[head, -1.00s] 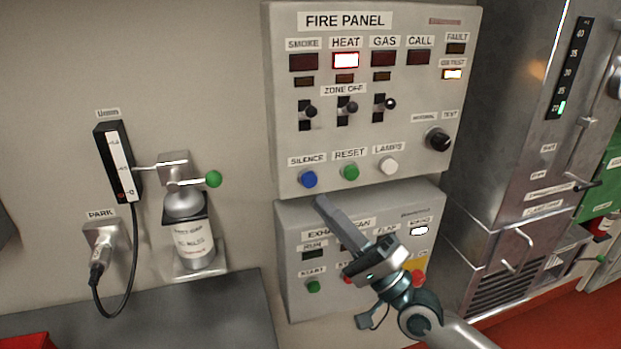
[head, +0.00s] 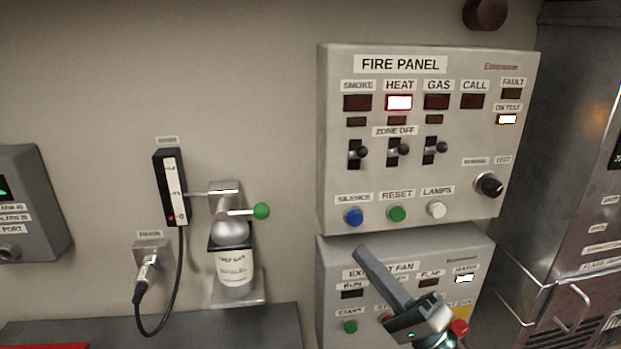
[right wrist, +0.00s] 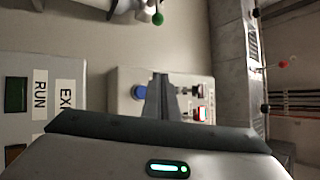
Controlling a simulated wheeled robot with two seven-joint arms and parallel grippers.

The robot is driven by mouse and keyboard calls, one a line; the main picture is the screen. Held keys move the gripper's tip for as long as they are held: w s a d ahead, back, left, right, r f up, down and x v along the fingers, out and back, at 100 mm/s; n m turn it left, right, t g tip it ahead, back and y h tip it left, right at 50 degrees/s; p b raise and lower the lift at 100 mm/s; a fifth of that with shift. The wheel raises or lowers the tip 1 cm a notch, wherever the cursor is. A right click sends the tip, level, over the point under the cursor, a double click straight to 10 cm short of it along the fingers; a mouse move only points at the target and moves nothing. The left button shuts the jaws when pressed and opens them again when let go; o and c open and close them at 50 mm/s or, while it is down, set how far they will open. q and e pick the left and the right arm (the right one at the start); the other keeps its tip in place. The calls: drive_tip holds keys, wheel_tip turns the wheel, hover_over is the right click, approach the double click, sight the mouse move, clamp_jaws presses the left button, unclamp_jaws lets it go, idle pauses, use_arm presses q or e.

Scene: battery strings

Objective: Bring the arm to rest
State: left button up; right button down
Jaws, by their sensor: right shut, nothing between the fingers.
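My right gripper (head: 363,252) reaches up from the bottom of the head view. Its fingers are together with nothing between them. It stands in front of the exhaust fan panel (head: 335,262) and covers part of its label and buttons. Its tip is below the blue SILENCE button (head: 353,217) of the fire panel (head: 340,130). In the right wrist view the shut fingers (right wrist: 160,80) point towards a box with a blue button (right wrist: 140,92). My left gripper is not in view.
On the fire panel the HEAT lamp (head: 399,102) and ON TEST lamp (head: 507,119) are lit. A gas bottle (head: 235,270) with a green-knobbed lever (head: 261,211) stands left, beside a cabled black meter (head: 166,200). A metal cabinet (head: 560,180) stands right. Bare wall lies at upper left.

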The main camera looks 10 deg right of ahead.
drive_tip(key=s+a+f+n+g+h, duration=0.3)
drive_tip(key=s+f+n+g, duration=0.1)
drive_tip(key=f, duration=0.7)
drive_tip(key=s+a+f+n+g+h, duration=0.2)
drive_tip(key=s+a+f+n+g, duration=0.15)
drive_tip(key=f, duration=0.75)
drive_tip(key=s+d+f+n+g+h, duration=0.2)
drive_tip(key=s+d+f+g+h, duration=0.3)
drive_tip(key=s+f, duration=0.5)
drive_tip(key=s+d+f+n+g+h, duration=0.1)
drive_tip(key=s+d+f+g+h, duration=0.25)
drive_tip(key=s+d+f, duration=0.6)
drive_tip(key=s+a+f+g, duration=0.1)
drive_tip(key=s+f, duration=0.1)
drive_tip(key=f, duration=1.1)
drive_tip(key=s+a+f, duration=0.1)
drive_tip(key=f, duration=1.2)
drive_tip(key=s+d+f+g, duration=0.1)
drive_tip(key=s+d+f, duration=0.2)
drive_tip(key=s+f, duration=1.5)
drive_tip(key=shift+d+h, duration=0.2)
drive_tip(key=shift+h, duration=0.25)
